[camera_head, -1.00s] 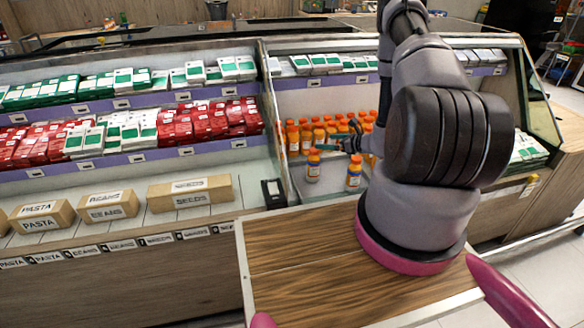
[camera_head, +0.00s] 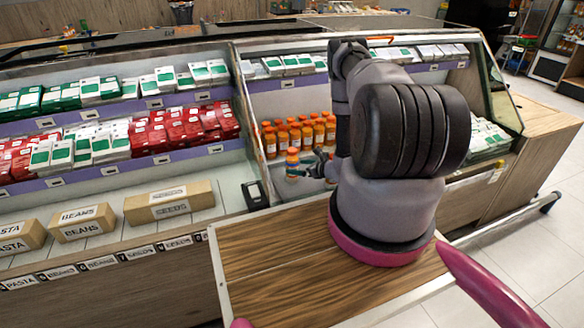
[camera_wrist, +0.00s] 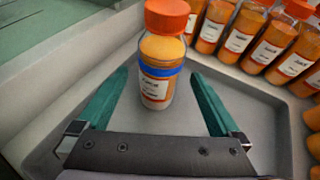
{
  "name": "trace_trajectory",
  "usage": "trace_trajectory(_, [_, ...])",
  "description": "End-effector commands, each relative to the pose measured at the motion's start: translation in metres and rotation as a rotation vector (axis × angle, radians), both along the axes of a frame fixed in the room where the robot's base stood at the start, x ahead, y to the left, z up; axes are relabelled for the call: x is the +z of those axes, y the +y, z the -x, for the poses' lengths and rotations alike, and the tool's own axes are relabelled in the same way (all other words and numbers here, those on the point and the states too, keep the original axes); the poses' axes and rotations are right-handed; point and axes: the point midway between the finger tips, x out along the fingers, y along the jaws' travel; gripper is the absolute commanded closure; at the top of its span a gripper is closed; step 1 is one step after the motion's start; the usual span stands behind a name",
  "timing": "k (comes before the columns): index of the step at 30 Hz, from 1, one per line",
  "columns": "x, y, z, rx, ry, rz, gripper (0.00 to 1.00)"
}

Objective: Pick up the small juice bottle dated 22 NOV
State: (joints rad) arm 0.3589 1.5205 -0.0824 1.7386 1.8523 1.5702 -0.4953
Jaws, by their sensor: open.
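A small orange juice bottle (camera_wrist: 158,88) with an orange cap, a blue band and a white label stands upright in the wrist view. My gripper (camera_wrist: 161,78) is open, its two green fingers on either side of the bottle's lower part, with gaps visible. The label print is too small to read, so I cannot tell its date. In the head view a front bottle (camera_head: 292,163) stands before the others, with my gripper (camera_head: 316,163) just right of it. My arm hides part of that area.
Several more orange bottles (camera_wrist: 275,45) stand close together behind and to the right, on the grey tray (camera_wrist: 262,108). Boxes of beans (camera_head: 84,222) and a dark device (camera_head: 254,194) lie to the left. A wooden counter (camera_head: 275,245) is in front.

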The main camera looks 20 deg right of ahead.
Motion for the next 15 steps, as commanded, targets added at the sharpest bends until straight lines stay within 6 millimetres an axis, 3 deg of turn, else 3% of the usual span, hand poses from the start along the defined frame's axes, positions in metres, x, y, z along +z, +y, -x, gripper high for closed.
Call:
trace_trajectory(7, [-0.014, 0.016, -0.029, 0.001, -0.001, 0.000, 0.00])
trace_trajectory(15, [-0.016, 0.018, -0.035, 0.000, -0.001, 0.000, 0.00])
